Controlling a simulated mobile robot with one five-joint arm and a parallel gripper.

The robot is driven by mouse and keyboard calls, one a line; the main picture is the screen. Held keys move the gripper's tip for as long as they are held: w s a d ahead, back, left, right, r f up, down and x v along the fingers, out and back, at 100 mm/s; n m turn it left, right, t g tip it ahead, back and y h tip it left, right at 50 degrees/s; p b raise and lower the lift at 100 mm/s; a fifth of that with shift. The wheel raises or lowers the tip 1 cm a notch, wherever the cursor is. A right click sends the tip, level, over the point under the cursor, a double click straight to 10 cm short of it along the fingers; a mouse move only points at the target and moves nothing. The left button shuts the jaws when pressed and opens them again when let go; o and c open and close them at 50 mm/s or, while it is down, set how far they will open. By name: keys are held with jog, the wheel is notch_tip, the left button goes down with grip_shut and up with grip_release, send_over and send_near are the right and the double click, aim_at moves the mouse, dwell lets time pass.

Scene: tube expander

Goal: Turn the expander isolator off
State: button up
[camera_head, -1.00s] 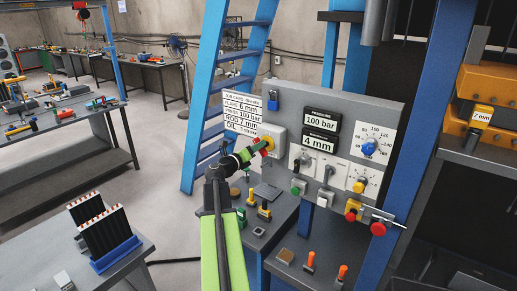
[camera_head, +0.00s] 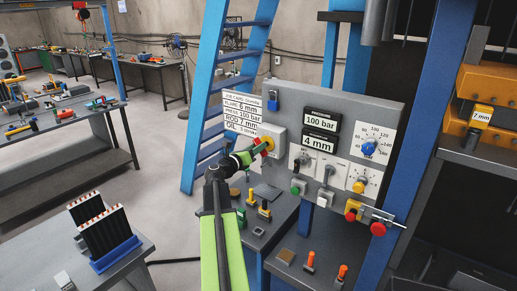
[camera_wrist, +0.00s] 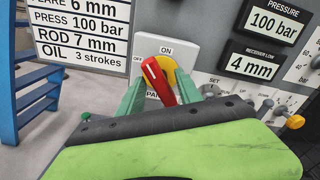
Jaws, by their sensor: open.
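The isolator is a white plate (camera_head: 279,133) at the left of the grey panel, with a yellow disc and a red handle (camera_head: 269,143). In the wrist view the red handle (camera_wrist: 160,80) lies tilted across the yellow disc (camera_wrist: 184,84), its upper end leaning left, between the ON mark above and the OFF mark at the left. My gripper (camera_head: 262,148) is at the isolator. In the wrist view its green fingers (camera_wrist: 160,90) are open, one on each side of the handle. I cannot tell whether they touch it. The handle's lower end is partly hidden by my gripper.
A blue padlock (camera_head: 272,100) hangs above the isolator. Displays reading 100 bar (camera_head: 321,122) and 4 mm (camera_head: 319,142), dials and knobs lie to the right. A blue ladder (camera_head: 222,70) stands behind at the left.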

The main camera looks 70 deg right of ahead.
jog(key=shift+x, duration=1.25)
jog(key=shift+c, duration=0.4)
grip_shut()
jog(key=shift+w+n, duration=0.15)
jog(key=shift+n, duration=1.25)
jog(key=shift+o, duration=0.4)
grip_release()
